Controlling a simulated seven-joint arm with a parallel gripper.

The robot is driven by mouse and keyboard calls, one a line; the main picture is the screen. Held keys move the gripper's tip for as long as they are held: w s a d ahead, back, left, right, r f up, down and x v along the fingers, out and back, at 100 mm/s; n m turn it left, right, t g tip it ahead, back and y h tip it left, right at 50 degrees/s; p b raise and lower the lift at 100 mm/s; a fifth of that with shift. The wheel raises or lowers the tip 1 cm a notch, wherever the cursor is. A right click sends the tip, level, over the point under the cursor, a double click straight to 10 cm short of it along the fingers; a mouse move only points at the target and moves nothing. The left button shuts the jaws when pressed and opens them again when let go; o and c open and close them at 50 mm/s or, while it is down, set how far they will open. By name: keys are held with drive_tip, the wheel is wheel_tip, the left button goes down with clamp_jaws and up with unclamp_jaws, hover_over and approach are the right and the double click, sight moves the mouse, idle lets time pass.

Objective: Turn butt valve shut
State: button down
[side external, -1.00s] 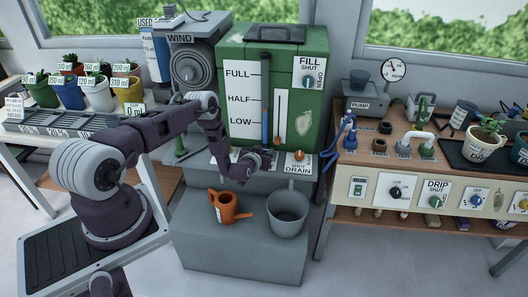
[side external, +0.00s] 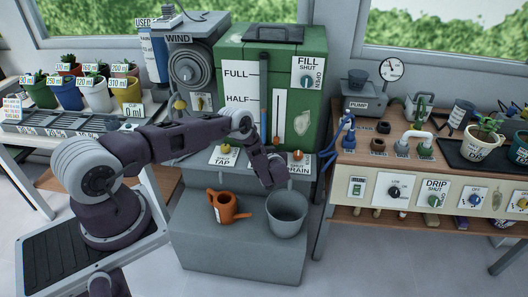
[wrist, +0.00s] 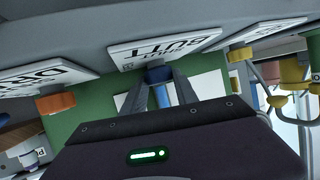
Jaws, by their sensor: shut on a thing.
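In the wrist view the butt valve's blue handle (wrist: 158,75) sits just below a white plate lettered BUTT (wrist: 165,47). My gripper (wrist: 160,86) has one grey finger on each side of this handle and is shut on it. In the side view my gripper (side external: 272,176) is low in front of the green water butt (side external: 305,105), between the yellow tap knob (side external: 224,149) and the orange drain knob (side external: 298,154). My arm hides the butt valve there, so its turn angle cannot be told.
The orange drain knob also shows in the wrist view (wrist: 56,103), as does a yellow knob (wrist: 240,54) on the other side. An orange watering can (side external: 227,208) and a grey bucket (side external: 287,212) stand on the step below. A workbench (side external: 345,150) stands at the right.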

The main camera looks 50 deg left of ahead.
drive_tip(key=shift+d+n+g, duration=0.1)
drive_tip(key=shift+n+g, duration=0.4)
drive_tip(key=shift+g, duration=0.1)
drive_tip(key=c, duration=0.9)
unclamp_jaws()
drive_tip(key=shift+c, duration=0.2)
drive_tip(key=shift+y, duration=0.3)
drive_tip(key=v, duration=0.7)
drive_tip(key=shift+w, duration=0.15)
